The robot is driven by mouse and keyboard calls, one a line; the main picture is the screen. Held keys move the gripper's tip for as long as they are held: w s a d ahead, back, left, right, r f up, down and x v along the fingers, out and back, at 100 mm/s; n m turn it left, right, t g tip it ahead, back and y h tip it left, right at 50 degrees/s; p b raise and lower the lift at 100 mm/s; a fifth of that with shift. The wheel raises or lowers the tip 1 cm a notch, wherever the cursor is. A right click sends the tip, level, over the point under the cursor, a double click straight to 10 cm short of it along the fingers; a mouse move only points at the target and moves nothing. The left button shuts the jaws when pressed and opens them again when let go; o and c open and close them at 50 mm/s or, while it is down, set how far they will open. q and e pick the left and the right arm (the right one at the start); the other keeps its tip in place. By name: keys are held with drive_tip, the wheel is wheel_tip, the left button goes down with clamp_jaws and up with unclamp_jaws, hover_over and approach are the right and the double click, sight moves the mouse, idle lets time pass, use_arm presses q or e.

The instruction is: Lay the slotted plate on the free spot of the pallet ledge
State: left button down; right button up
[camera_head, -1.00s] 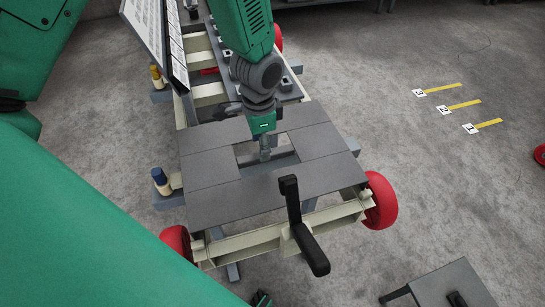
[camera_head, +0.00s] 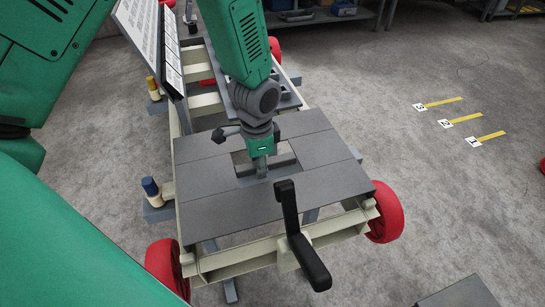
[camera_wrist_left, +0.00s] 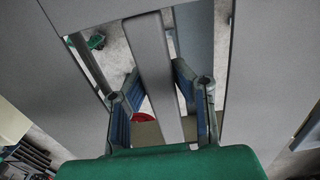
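Dark grey plates (camera_head: 225,215) form the flat top of a cart around a rectangular opening, and a narrow bar (camera_head: 268,177) crosses this opening. I cannot tell which piece is the slotted plate or where the pallet ledge is. My left gripper (camera_head: 261,170) points down into the opening, beside the bar. In the left wrist view, its two blue-padded fingers (camera_wrist_left: 156,70) stand on either side of a grey bar (camera_wrist_left: 152,45) with gaps beside it. The fingertips are close to the bar's edges, and contact is unclear. My right gripper is not in view.
A black crank-like handle (camera_head: 290,215) rises at the cart's front edge. Red wheels (camera_head: 386,212) stand at its corners. A blue-topped post (camera_head: 151,190) and a sign board (camera_head: 150,40) are on the left. Numbered yellow floor marks (camera_head: 460,121) lie right on open floor.

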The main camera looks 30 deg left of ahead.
use_arm(q)
drive_tip(key=shift+w+a, duration=0.1)
drive_tip(key=shift+a, duration=0.5)
drive_tip(key=shift+a+r, duration=0.1)
drive_tip(key=shift+a, duration=0.05)
drive_tip(key=shift+d+r+p, duration=0.5)
drive_tip(key=shift+r+p, duration=0.25)
drive_tip(key=shift+a+r+p, duration=0.4)
drive_tip(key=shift+r+p, duration=0.4)
drive_tip(key=shift+p, duration=0.1)
drive_tip(key=shift+d+r+p, duration=0.3)
drive_tip(key=shift+r+p, duration=0.45)
drive_tip(key=shift+r, duration=0.1)
drive_tip(key=shift+a+r+p, duration=0.2)
drive_tip(key=shift+r+p, duration=0.9)
drive_tip(key=shift+d, duration=0.1)
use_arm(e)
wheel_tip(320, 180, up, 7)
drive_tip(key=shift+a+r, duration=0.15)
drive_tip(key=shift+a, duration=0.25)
